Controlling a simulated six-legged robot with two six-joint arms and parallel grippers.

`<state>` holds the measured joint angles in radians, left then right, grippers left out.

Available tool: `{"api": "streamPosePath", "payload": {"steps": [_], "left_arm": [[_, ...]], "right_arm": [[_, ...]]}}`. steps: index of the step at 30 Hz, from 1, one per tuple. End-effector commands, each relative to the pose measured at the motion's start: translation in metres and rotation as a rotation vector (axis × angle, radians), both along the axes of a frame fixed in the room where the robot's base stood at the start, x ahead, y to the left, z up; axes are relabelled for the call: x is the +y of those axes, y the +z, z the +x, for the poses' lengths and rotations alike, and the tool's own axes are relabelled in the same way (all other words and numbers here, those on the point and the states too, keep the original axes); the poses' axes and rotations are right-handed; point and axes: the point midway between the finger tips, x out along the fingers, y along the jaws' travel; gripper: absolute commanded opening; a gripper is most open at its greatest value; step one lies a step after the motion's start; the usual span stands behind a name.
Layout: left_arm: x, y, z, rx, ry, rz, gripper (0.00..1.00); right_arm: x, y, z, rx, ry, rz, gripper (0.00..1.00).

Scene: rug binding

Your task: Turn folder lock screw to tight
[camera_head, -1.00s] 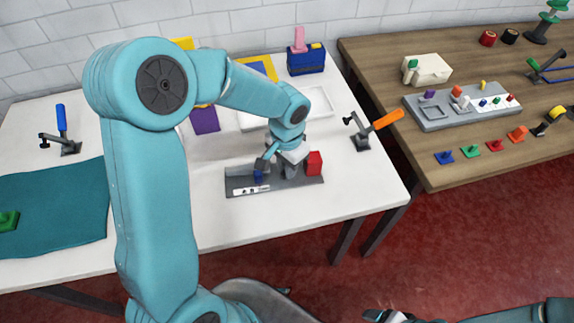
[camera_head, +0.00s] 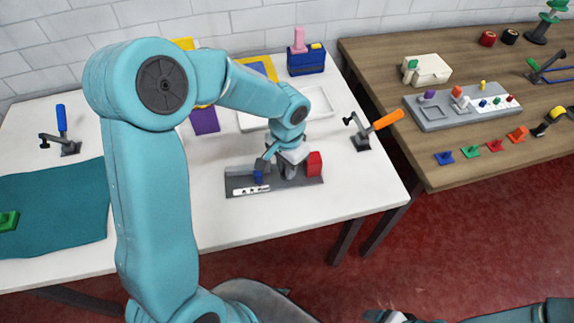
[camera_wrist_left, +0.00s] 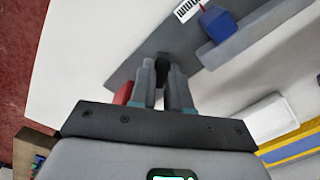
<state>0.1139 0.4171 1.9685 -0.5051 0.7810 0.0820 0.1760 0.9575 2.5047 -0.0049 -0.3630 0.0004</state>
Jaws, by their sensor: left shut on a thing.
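The folder is a grey plate (camera_head: 240,190) on the white table, with a blue block (camera_head: 258,177) at its left and a red block (camera_head: 314,164) at its right end. My left gripper (camera_head: 290,172) points down between these blocks. In the left wrist view its two fingers (camera_wrist_left: 163,88) are closed on a small black piece (camera_wrist_left: 162,66), apparently the lock screw, mostly hidden by the fingers. The red block (camera_wrist_left: 122,94) is close beside the fingers there, and the blue block (camera_wrist_left: 216,22) is farther off. The right gripper (camera_head: 390,316) shows only partly, at the bottom edge.
An orange-handled clamp (camera_head: 380,124) stands right of the folder. A white tray (camera_head: 318,104) lies behind it. A teal cloth (camera_head: 55,205) and a blue-handled clamp (camera_head: 62,125) are at the left. A wooden table (camera_head: 440,170) with several small parts is at the right.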

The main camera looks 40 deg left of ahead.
Motion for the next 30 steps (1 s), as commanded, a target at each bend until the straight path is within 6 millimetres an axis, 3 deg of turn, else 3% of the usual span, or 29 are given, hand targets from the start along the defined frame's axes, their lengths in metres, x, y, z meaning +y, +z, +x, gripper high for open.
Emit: {"api": "streamPosePath", "payload": {"steps": [7,8,10,22,26,30], "left_arm": [[0.0,0.0,0.0,-0.001,0.0,0.0,0.0],[0.0,0.0,0.0,-0.001,0.0,0.0,0.2],[0.0,0.0,0.0,-0.001,0.0,0.0,0.43],[0.0,0.009,0.001,-0.002,0.001,0.002,0.43],[0.0,0.034,0.001,-0.007,0.0,0.001,0.43],[0.0,0.072,0.002,-0.008,0.0,0.001,0.43]], "right_arm": [[0.0,0.0,0.0,0.0,0.0,0.0,0.77],[0.0,0.0,0.0,0.0,0.0,0.0,0.77],[0.0,0.0,0.0,0.0,0.0,0.0,0.77],[0.0,0.001,0.0,0.0,0.0,0.0,0.77],[0.0,0.001,0.0,0.0,0.0,0.0,0.77],[0.0,0.003,0.0,0.0,0.0,0.0,0.77]]}}
